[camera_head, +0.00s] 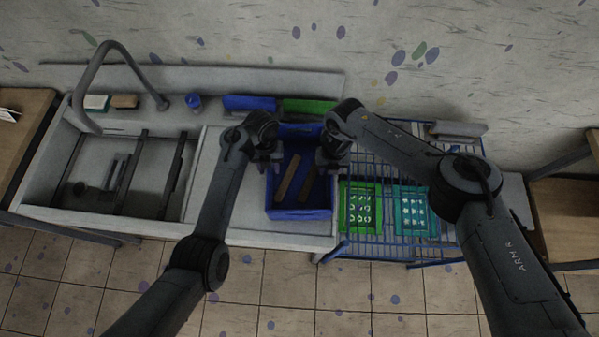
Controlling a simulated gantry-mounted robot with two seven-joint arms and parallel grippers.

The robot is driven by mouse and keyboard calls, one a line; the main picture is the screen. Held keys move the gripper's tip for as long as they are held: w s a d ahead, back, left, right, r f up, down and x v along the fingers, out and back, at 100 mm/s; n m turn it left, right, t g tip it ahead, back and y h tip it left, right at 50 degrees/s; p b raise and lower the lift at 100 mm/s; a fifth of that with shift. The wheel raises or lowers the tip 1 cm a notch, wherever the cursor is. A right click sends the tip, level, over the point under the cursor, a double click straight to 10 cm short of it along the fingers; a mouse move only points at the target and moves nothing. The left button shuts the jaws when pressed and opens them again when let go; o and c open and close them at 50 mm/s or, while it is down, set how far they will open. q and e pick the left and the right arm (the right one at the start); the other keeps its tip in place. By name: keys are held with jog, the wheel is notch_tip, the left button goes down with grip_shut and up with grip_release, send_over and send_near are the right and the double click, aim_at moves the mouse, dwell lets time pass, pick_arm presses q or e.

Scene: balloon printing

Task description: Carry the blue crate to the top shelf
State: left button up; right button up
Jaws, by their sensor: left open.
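The blue crate (298,214) stands on the right end of the grey counter, beside the wire shelf rack (385,160). Several long brown and dark pieces lie in the crate. My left gripper (266,168) is at the crate's left wall, open. My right gripper (333,165) is at the crate's right wall; its fingers are dark and I cannot tell whether they are open or shut. The arms hide the crate's upper corners. I cannot tell whether either gripper touches the crate.
A green tray (360,226) and a teal tray (413,228) with small items sit on the rack. Behind the crate are a blue box (250,103) and a green box (308,106). A sink (120,175) with a curved tap (92,70) is at left.

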pick_arm(q)
grip_shut()
pick_arm(e)
grip_shut()
pick_arm(q)
jog(key=shift+r, duration=0.15)
pick_arm(e)
jog(key=shift+r, duration=0.1)
